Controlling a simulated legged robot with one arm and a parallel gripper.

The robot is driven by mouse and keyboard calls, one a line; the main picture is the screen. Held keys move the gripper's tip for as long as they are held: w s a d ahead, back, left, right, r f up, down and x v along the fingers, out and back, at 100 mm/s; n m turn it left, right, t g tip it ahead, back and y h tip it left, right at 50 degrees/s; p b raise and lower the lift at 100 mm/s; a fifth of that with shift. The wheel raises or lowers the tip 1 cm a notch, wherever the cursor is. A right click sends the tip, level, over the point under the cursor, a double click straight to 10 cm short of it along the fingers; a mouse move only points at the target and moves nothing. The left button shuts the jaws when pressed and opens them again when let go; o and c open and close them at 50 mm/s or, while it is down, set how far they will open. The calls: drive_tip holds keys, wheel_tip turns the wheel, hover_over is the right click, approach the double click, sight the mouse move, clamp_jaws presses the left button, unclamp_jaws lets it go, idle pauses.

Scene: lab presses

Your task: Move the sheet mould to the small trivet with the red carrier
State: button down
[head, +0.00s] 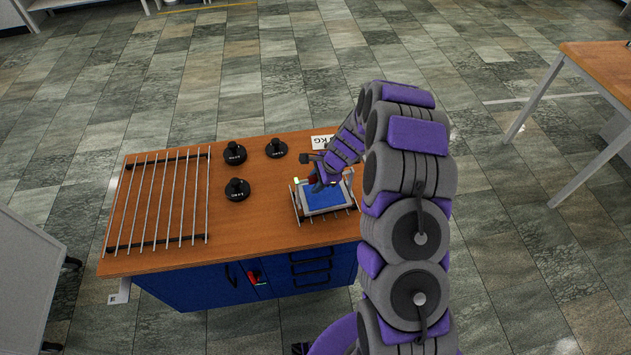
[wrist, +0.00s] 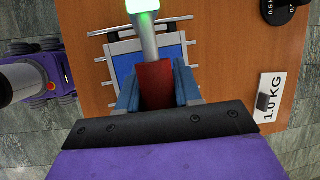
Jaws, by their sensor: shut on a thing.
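The sheet mould (head: 322,197), a blue square in a pale grey frame, lies at or just over the small trivet (head: 298,214) on the right of the bench. I cannot tell whether they touch. The mould also shows in the wrist view (wrist: 124,66). My gripper (head: 318,180) is low over the mould, shut on the red carrier (wrist: 155,82). The carrier has a red grip, a grey stem and a green-lit end (wrist: 142,5). Whether the carrier is joined to the mould is hidden by my fingers.
A large wire rack (head: 158,200) fills the bench's left. Black weights (head: 237,189) stand in the middle. A white "KG" label (head: 322,142) lies behind my gripper. Blue drawers (head: 310,268) are below. Another table (head: 600,75) stands at the right.

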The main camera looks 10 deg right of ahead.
sight(313, 176)
drive_tip(key=shift+f, duration=0.4)
idle(0.5)
drive_tip(key=shift+r, duration=0.15)
drive_tip(key=shift+r+p, duration=1.7)
drive_tip(key=shift+r, duration=0.5)
drive_tip(key=n, duration=0.1)
drive_tip(key=a+r+n+g+b, duration=0.1)
drive_tip(key=n, duration=0.1)
drive_tip(key=shift+r+b, duration=0.25)
drive_tip(key=shift+b, duration=0.05)
drive_tip(key=r+n+g, duration=0.1)
drive_tip(key=n, duration=0.1)
drive_tip(key=s+r+n+b, duration=0.1)
drive_tip(key=r+n+g+b, duration=0.1)
drive_tip(key=n, duration=0.1)
drive_tip(key=shift+s+n+g, duration=0.3)
drive_tip(key=shift+s, duration=0.05)
drive_tip(key=s+d+r+n+g+h+b, duration=0.2)
drive_tip(key=s+d+r+n+b, duration=0.1)
drive_tip(key=n, duration=0.4)
drive_tip(key=shift+s+d+r+n+g, duration=0.35)
drive_tip(key=shift+s+r, duration=0.25)
drive_tip(key=shift+r, duration=0.6)
